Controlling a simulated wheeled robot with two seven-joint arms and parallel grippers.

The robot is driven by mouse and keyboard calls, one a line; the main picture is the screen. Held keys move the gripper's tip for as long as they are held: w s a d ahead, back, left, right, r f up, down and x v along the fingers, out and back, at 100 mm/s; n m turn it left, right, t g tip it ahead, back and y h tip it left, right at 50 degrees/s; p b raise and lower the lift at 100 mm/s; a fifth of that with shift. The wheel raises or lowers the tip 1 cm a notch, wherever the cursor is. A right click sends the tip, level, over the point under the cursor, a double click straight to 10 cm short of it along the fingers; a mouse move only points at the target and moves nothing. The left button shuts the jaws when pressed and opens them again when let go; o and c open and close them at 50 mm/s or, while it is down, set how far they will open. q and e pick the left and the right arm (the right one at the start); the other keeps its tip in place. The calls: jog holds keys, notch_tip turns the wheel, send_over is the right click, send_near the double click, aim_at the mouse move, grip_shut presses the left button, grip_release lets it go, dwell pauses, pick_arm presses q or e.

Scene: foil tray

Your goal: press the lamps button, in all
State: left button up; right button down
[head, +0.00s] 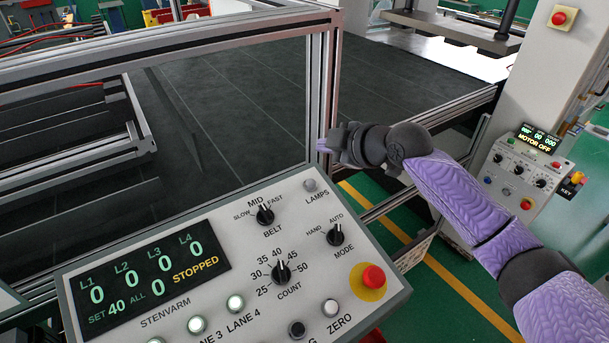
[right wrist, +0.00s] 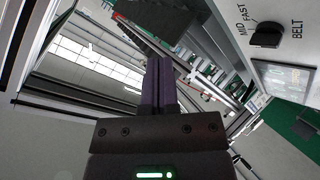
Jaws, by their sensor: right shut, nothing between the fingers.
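The lamps button (head: 310,185) is a small grey round button at the top right of the sloped control panel (head: 190,210), above its LAMPS label. It looks unlit. My right gripper (head: 322,146) comes in from the right and is shut and empty, its purple fingertips pointing left. In the head view the tips appear just above the button, apart from it; their exact height over the panel is hard to tell. In the right wrist view the closed fingers (right wrist: 160,85) show in the middle, with the belt knob (right wrist: 266,34) at upper right. I cannot make out the button there. My left gripper is not in view.
The panel has a display (head: 147,268) reading STOPPED, a belt knob (head: 265,214), a count knob (head: 281,272), a mode knob (head: 336,234) and a red stop button (head: 373,277). An aluminium frame post (head: 322,90) stands close behind my right gripper. A second panel (head: 520,170) is at right.

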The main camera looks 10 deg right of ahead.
aim_at(311, 183)
pick_arm(q)
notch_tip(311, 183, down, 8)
jog(key=b, duration=0.8)
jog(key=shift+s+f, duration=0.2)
pick_arm(e)
jog(key=f, duration=0.2)
jog(key=w+f, duration=0.1)
jog(key=f, duration=0.2)
jog(key=w+f, duration=0.1)
jog(key=f, duration=0.2)
jog(key=shift+a+f, duration=0.25)
jog(key=shift+a, duration=0.15)
pick_arm(q)
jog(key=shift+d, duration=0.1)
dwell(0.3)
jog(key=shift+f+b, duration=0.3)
jog(key=shift+b, duration=0.2)
pick_arm(e)
jog(key=shift+w+f, duration=0.15)
jog(key=shift+f, duration=0.25)
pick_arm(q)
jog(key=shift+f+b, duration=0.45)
pick_arm(e)
jog(key=shift+w+a+f, duration=0.1)
jog(key=shift+f, duration=0.35)
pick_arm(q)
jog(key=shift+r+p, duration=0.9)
pick_arm(e)
jog(key=shift+s+r, duration=0.2)
jog(key=shift+r, duration=0.65)
